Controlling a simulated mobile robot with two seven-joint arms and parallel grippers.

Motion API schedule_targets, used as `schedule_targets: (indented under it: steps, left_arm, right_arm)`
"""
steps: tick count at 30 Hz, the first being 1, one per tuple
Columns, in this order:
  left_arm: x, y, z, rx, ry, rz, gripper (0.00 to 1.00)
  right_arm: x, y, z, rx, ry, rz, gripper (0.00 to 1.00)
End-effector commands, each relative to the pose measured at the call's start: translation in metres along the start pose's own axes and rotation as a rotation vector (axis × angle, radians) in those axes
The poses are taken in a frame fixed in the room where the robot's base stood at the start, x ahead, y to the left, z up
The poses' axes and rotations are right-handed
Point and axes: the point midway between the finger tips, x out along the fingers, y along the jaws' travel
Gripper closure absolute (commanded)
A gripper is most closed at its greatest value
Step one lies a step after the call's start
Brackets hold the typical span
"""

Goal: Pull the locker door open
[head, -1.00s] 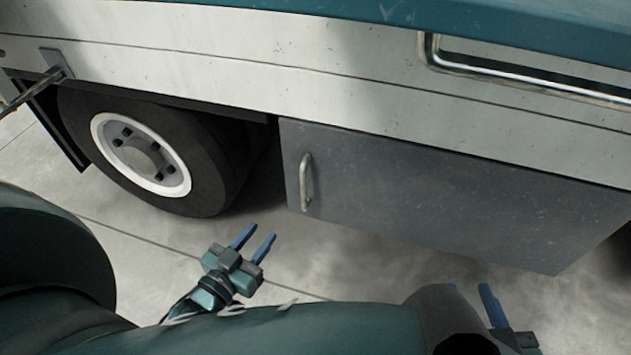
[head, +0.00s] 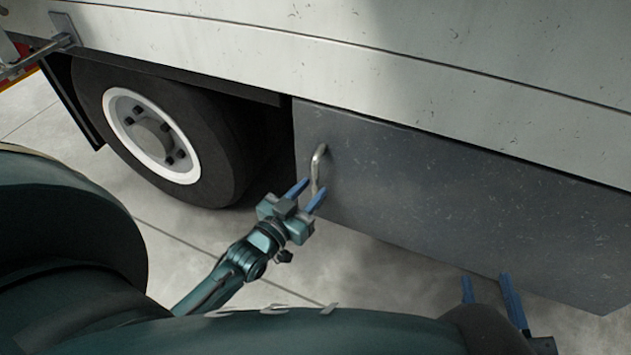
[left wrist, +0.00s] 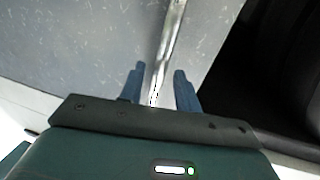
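The locker door (head: 430,185) is a dark grey panel low on the truck's side, and it looks shut. Its metal bar handle (head: 317,165) stands upright near the door's left edge. My left gripper (head: 309,190) is open at the lower part of the handle. In the left wrist view the handle (left wrist: 170,45) runs down between the two blue fingers (left wrist: 158,85), with gaps on both sides. My right gripper (head: 489,290) is at the bottom of the head view, below the door, with its blue fingers apart and nothing seen between them.
A truck wheel (head: 160,135) is left of the locker. The pale truck side panel (head: 400,50) is above the door. Concrete floor (head: 190,265) lies open in front of the truck. A metal bracket (head: 62,35) sticks out at the upper left.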

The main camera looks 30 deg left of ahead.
Motion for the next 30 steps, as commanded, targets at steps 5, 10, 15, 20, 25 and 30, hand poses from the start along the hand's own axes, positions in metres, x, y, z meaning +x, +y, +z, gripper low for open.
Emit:
schedule_targets:
  steps: [5,10,15,20,25,30]
  left_arm:
    - [0.018,0.001,0.002,-0.001,0.001,0.000,0.67]
    - [0.023,0.001,0.001,-0.001,-0.001,0.000,0.67]
    - [0.023,0.001,0.001,-0.001,-0.001,0.000,0.67]
    - [0.022,0.000,0.001,0.000,-0.001,0.000,0.79]
    - [0.022,0.000,0.001,0.000,-0.001,0.000,0.93]
    - [0.022,0.000,0.001,0.000,-0.001,0.000,1.00]
  right_arm:
    - [0.000,-0.003,0.001,-0.006,0.031,-0.006,0.64]
    - [0.000,-0.003,0.000,-0.008,0.041,-0.008,0.64]
    - [0.000,-0.004,0.000,-0.008,0.041,-0.008,0.64]
    - [0.000,-0.004,0.000,-0.007,0.041,-0.008,0.64]
    - [0.000,-0.004,0.000,-0.007,0.041,-0.008,0.64]
    - [0.000,-0.004,0.000,-0.007,0.040,-0.008,0.64]
